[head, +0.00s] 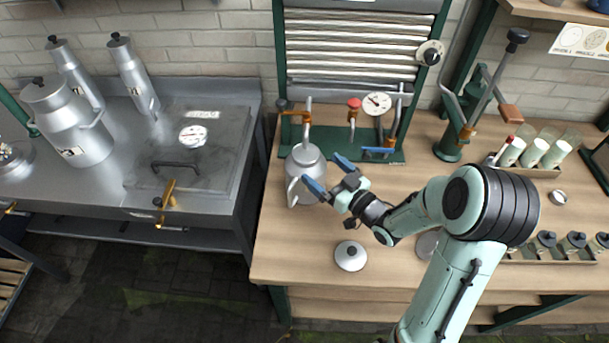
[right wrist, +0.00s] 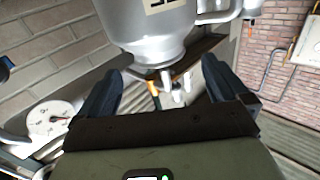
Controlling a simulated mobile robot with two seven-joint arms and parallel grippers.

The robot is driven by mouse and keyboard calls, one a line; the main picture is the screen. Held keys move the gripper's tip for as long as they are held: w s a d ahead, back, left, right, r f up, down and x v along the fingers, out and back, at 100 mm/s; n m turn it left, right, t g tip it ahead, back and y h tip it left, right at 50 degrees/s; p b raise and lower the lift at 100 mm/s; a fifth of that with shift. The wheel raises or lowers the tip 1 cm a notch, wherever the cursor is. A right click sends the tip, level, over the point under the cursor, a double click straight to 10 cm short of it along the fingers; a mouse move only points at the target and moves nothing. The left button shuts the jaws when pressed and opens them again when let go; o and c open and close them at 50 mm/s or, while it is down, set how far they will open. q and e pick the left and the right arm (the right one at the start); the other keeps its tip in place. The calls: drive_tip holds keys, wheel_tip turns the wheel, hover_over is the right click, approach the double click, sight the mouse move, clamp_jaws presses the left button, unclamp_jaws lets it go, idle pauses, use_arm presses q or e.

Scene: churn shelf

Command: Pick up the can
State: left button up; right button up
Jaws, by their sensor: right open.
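A grey metal can (head: 306,168) with side handles stands upright on the wooden bench, in front of the green tap stand. Its label and a handle show in the right wrist view, where the can (right wrist: 150,28) fills the top middle. My right gripper (head: 328,174) comes in from the right with its blue fingers spread, close beside the can. In the right wrist view the gripper (right wrist: 160,85) is open and the can lies just past and between its fingers. I cannot tell whether they touch. My left gripper is not in view.
The tap stand (head: 385,156) with a gauge is just behind the can. A green lever press (head: 449,148) and a rack of white bottles (head: 535,172) are to the right. Larger cans (head: 82,130) stand on the metal counter at left.

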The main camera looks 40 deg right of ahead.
sight(314, 162)
drive_tip(key=shift+w, duration=0.9)
drive_tip(key=w+p, duration=0.1)
drive_tip(key=w, duration=0.4)
drive_tip(key=shift+w+a+f+p, duration=0.15)
drive_tip(key=shift+w+f+p, duration=0.05)
drive_tip(key=shift+p, duration=0.2)
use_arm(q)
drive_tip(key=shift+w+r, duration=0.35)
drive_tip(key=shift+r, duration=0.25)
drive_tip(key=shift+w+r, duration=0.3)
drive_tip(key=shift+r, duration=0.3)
use_arm(e)
drive_tip(key=shift+s, duration=0.1)
drive_tip(key=shift+c, duration=1.2)
drive_tip(key=c, duration=1.5)
drive_tip(key=shift+r, duration=0.1)
clamp_jaws()
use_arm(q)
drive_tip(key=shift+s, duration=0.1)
use_arm(e)
drive_tip(key=shift+a, duration=0.1)
